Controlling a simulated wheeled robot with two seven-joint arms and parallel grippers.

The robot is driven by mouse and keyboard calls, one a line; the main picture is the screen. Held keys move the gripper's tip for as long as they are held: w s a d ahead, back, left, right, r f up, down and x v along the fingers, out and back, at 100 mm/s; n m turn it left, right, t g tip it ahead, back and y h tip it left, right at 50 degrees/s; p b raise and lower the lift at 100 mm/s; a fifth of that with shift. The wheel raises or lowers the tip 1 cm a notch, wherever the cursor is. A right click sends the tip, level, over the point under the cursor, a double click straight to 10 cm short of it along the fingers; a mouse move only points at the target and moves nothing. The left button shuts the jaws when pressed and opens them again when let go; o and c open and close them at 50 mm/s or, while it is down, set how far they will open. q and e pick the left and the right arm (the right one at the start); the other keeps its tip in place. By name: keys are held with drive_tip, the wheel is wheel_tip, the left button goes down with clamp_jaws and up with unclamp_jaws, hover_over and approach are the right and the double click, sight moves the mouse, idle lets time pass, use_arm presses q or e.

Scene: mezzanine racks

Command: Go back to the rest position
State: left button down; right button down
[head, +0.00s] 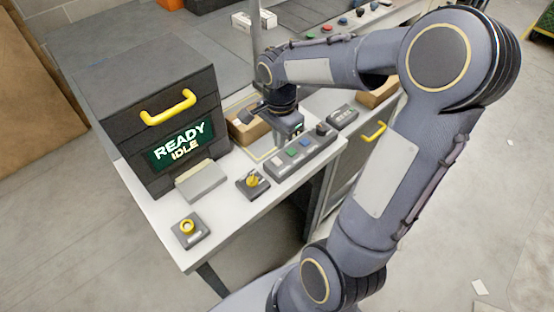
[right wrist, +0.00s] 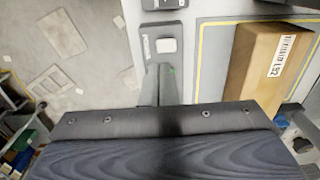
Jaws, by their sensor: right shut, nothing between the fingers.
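My right gripper (head: 291,130) is shut and empty. It points down over the table, close to a grey button panel (head: 312,153) with white, blue, green and dark buttons. In the right wrist view its closed fingers (right wrist: 161,80) lie near the panel's white button (right wrist: 166,45). I cannot tell whether they touch the panel. My right arm reaches in from the lower right of the head view. My left gripper is not in view.
A black machine (head: 150,112) with a yellow handle and a "READY IDLE" display stands on the white table (head: 228,206). A yellow-knob box (head: 190,231), a yellow switch box (head: 253,183) and a cardboard box (right wrist: 268,69) are nearby. Floor in front is mostly clear.

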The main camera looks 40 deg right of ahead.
idle(0.3)
drive_tip(key=s+a+r+n+t+y, duration=0.2)
drive_tip(key=s+a+n, duration=0.3)
drive_tip(key=s+n, duration=0.2)
drive_tip(key=s+a+r+n+t+y, duration=0.1)
drive_tip(key=s+a+r+n+t, duration=0.2)
drive_tip(key=s+a+n, duration=0.3)
drive_tip(key=shift+s+r+n+t+y, duration=0.35)
drive_tip(key=shift+s+n, duration=0.2)
drive_tip(key=shift+n, duration=0.65)
drive_tip(key=w+d+n+g+h, duration=0.2)
drive_tip(key=w+d+n, duration=0.3)
drive_tip(key=w+n, duration=0.3)
drive_tip(key=w+d+r+n+g+h+b, duration=0.1)
drive_tip(key=w+d+n+g, duration=0.2)
drive_tip(key=w+d+n, duration=0.2)
drive_tip(key=shift+w+d+r+n+h, duration=0.35)
drive_tip(key=shift+w+n, duration=1.3)
drive_tip(key=shift+n, duration=2.15)
drive_tip(key=shift+g, duration=0.25)
